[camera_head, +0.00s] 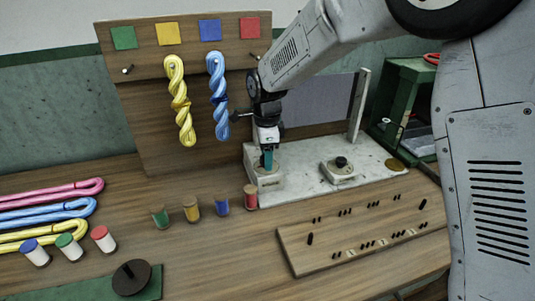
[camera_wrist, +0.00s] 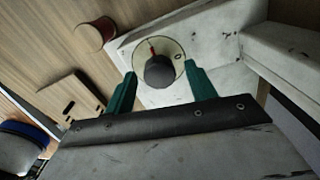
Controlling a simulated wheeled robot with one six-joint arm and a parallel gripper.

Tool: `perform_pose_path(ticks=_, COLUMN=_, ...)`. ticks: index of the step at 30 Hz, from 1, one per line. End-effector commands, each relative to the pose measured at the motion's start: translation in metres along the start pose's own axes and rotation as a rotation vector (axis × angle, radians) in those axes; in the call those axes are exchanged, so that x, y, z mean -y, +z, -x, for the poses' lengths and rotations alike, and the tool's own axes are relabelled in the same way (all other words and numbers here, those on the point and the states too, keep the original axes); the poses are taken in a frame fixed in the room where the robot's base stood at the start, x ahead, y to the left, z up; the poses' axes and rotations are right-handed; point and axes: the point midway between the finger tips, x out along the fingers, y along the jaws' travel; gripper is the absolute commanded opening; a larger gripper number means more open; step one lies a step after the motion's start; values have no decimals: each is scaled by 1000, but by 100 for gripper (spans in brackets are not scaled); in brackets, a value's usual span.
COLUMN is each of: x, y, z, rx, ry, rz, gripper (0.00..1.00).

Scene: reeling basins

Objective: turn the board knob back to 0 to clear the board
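A dark round knob (camera_wrist: 159,71) with a red pointer mark sits on a pale round dial (camera_wrist: 178,48) in the wrist view. The dial is on a pale block (camera_head: 262,180) at the left end of the white board (camera_head: 310,184). My gripper (camera_wrist: 162,68) points down over this knob, its two green fingers apart, one on each side, with visible gaps to the knob. In the head view my gripper (camera_head: 267,158) is above the block and hides the knob. The dial's numbers are too small to read.
A second dark knob (camera_head: 341,162) sits on the white board to the right. A red-topped spool (camera_head: 251,196) stands close left of the block. A slotted wooden board (camera_head: 360,237) lies in front. Yellow (camera_head: 178,100) and blue (camera_head: 217,95) skeins hang behind.

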Motion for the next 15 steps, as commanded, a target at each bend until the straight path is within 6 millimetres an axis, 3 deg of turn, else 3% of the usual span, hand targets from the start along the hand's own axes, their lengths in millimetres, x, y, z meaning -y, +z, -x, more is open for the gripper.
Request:
perform_pose_path(ticks=1, x=0, y=0, z=0, rx=0, ry=0, rz=0, gripper=45)
perform_pose_path(ticks=5, x=0, y=0, z=0, rx=0, ry=0, rz=0, gripper=11)
perform_pose_path(ticks=15, x=0, y=-1, z=0, rx=0, ry=-1, rz=32, gripper=11)
